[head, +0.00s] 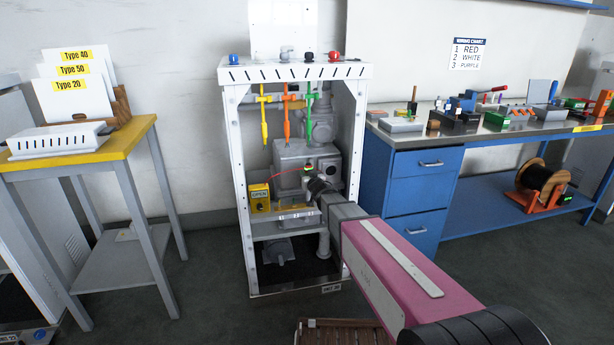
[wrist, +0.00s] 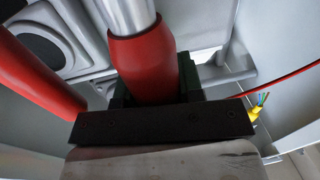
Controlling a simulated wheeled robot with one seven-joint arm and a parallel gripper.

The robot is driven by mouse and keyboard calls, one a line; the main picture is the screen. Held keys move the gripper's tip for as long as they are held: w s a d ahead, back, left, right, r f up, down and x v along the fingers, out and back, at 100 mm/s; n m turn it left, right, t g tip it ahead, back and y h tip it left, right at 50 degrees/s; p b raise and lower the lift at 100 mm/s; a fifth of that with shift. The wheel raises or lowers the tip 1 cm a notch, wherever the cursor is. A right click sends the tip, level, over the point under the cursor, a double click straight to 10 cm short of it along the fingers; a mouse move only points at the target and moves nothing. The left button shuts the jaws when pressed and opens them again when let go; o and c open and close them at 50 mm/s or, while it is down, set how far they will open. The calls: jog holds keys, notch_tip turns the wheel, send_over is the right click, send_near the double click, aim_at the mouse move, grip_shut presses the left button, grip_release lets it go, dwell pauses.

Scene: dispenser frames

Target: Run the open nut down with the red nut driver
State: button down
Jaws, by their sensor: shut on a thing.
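My gripper (head: 318,184) reaches into the white frame, in front of the grey machine housing (head: 297,154). In the wrist view its dark jaws (wrist: 152,92) are shut around the red handle of the nut driver (wrist: 141,66), with a silver shaft running out of the top of the picture. In the head view the driver is mostly hidden by my gripper. A yellow box with an OPEN label (head: 260,197) sits at the lower left inside the frame. I cannot make out the open nut or the driver's tip in either view.
Yellow (head: 264,118), orange (head: 286,118) and green (head: 309,116) tools hang from the frame's top (head: 295,72). The frame's posts (head: 238,190) stand close on both sides. A thin red wire (wrist: 290,78) and a thick red part (wrist: 35,80) flank the jaws.

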aim_at(307, 164)
jog(key=shift+r, duration=2.5)
